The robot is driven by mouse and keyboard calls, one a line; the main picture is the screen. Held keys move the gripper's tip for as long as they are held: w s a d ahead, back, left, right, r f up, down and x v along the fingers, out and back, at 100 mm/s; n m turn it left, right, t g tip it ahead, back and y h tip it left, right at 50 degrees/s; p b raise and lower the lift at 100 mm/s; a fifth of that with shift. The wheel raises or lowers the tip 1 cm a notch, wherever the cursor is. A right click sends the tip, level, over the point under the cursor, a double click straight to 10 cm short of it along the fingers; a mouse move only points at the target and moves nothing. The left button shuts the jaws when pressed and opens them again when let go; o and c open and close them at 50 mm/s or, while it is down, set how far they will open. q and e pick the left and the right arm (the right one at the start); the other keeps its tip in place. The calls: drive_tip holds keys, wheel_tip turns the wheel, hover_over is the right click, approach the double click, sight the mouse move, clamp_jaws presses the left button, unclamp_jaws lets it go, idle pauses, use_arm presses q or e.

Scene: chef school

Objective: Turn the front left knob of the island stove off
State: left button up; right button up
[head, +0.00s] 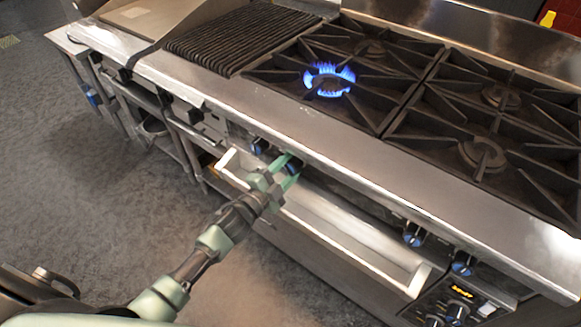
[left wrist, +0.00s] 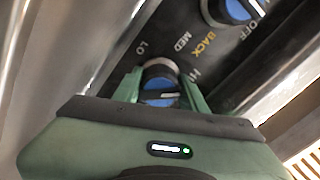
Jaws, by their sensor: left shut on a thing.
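The island stove (head: 400,190) spans the head view, with a blue flame (head: 330,80) on its front left burner. My left gripper (head: 289,172) is at the front panel, its green fingers on either side of a knob with a blue face (head: 294,164). In the left wrist view the fingers (left wrist: 162,88) are shut on this knob (left wrist: 160,97), with LO, MED and HI printed around it. My gripper body hides the knob's lower part there. My right gripper is not in view.
A second blue knob (left wrist: 228,10) sits close beside the held one, with BACK and OFF printed near it. More knobs (head: 413,236) are on the right of the panel. Grey floor (head: 80,220) is clear at left.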

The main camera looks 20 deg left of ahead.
use_arm(q)
drive_tip(key=m+b, duration=0.1)
drive_tip(key=m, duration=0.4)
drive_tip(key=shift+b, duration=0.3)
drive_tip(key=shift+m+b, duration=0.45)
drive_tip(key=shift+m, duration=1.35)
drive_tip(key=o, duration=1.4)
drive_tip(key=shift+r, duration=0.1)
drive_tip(key=shift+c, duration=0.2)
drive_tip(key=v, duration=0.7)
drive_tip(key=shift+s+b, duration=0.4)
drive_tip(key=shift+b, duration=0.05)
drive_tip(key=shift+a, duration=0.15)
